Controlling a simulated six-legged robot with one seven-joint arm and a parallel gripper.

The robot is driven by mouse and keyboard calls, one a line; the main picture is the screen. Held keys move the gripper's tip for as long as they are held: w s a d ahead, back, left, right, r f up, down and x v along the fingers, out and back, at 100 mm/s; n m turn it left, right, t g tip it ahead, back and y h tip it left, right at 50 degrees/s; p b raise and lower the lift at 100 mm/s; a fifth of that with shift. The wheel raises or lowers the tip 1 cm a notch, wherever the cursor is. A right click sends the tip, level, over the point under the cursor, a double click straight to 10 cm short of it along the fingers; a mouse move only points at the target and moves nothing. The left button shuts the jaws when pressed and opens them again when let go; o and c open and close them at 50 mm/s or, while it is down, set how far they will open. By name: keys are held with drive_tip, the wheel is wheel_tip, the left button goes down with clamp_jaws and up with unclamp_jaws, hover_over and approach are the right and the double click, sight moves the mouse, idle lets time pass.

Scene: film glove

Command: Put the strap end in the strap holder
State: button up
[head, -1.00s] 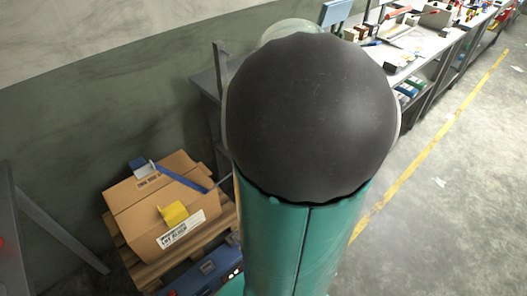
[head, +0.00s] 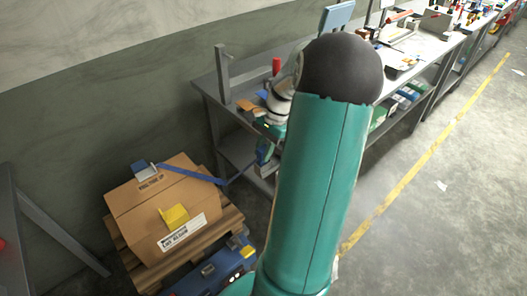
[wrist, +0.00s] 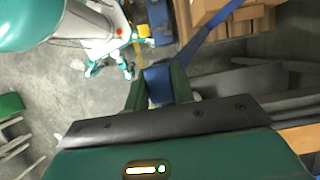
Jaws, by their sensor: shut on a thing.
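A blue strap (head: 192,175) runs from a blue and grey piece (head: 143,168) on top of the cardboard box (head: 133,207) out to the right toward my gripper. My gripper (wrist: 158,88) is shut on the blue strap end in the wrist view, with the strap (wrist: 198,42) leading up and right from it to the box (wrist: 238,14). In the head view my gripper is small and partly hidden by my arm, right of the box. A yellow piece (head: 174,216) sits on the box above its label; I cannot tell whether it is the strap holder.
The box stands on a wooden pallet (head: 231,219) with a blue toolbox (head: 214,272) in front. A grey workbench (head: 207,90) with an upright post stands behind my arm. A grey frame (head: 52,226) is at left. Open floor (head: 440,215) lies at right.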

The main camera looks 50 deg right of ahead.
drive_tip(key=shift+f, duration=0.3)
drive_tip(key=shift+f, duration=0.15)
drive_tip(key=o, duration=1)
drive_tip(key=v, duration=1.2)
drive_tip(key=w+a+r+n+h, duration=0.1)
drive_tip(key=w+a+r+n, duration=0.15)
drive_tip(key=a, duration=0.45)
drive_tip(key=w+a+r+n+h, duration=0.1)
drive_tip(key=a+r+n+h, duration=0.15)
drive_tip(key=a, duration=0.45)
drive_tip(key=w+a+r+n, duration=0.2)
drive_tip(key=a+n, duration=0.2)
drive_tip(key=a, duration=0.2)
drive_tip(key=s+a+n+t, duration=0.2)
drive_tip(key=a+n, duration=0.3)
drive_tip(key=a, duration=0.5)
drive_tip(key=s+a+n+t, duration=0.2)
drive_tip(key=s+a+n, duration=0.3)
drive_tip(key=a, duration=0.5)
drive_tip(key=shift+n+t+h, duration=0.3)
drive_tip(key=shift+n+h, duration=0.05)
drive_tip(key=shift+n, duration=0.45)
